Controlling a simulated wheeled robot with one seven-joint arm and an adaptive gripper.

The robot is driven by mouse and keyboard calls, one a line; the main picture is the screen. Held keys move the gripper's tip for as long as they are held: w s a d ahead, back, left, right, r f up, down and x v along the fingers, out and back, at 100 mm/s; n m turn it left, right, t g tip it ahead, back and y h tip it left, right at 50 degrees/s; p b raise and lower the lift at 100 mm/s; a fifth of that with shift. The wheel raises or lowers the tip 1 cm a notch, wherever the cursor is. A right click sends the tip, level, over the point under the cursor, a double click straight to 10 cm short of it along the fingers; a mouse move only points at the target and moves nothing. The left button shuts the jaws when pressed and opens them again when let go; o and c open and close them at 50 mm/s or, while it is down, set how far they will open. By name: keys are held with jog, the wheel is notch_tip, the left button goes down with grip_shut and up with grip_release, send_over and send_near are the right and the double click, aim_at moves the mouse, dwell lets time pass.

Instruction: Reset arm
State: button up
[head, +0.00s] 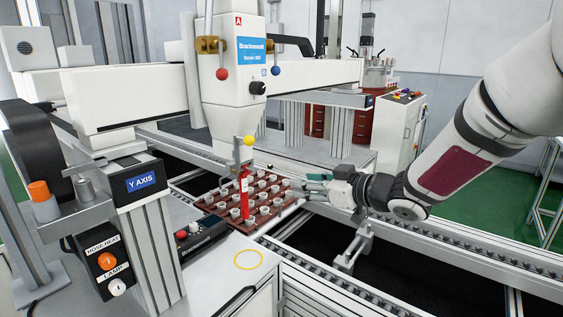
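My arm comes in from the upper right and bends at its wrist near the middle of the head view. My gripper (308,183) points left, just past the right edge of a brown tray (205,200) of small light-coloured cups. Its fingers are small here, and I cannot tell whether they are open or shut, or whether they touch the tray. No object shows clearly between them.
A white dispensing head (226,85) hangs over the tray, with a red cylinder (244,190) below it. Conveyor rails (430,222) run under my arm. A control box (195,240) stands front left. A white console (402,125) stands behind.

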jog(key=s+d+r+m+g+h+p, duration=0.1)
jog(key=s+d+r+m+h, duration=0.3)
jog(key=s+d+h, duration=0.3)
jog(key=s+d+r+m+h+p, duration=0.1)
jog(key=s+d+r+m+h, duration=0.3)
jog(key=s+d, duration=0.4)
jog(key=s+a+f+m+g, duration=0.1)
jog(key=s+f+g, duration=0.1)
jog(key=s, duration=1)
jog(key=s+a+f+m+g+p, duration=0.1)
jog(key=s+g, duration=0.3)
jog(key=s, duration=0.8)
jog(key=shift+a+f+m+y, duration=0.3)
jog(key=shift+f+m, duration=0.1)
jog(key=shift+f, duration=0.4)
jog(key=shift+c, duration=0.6)
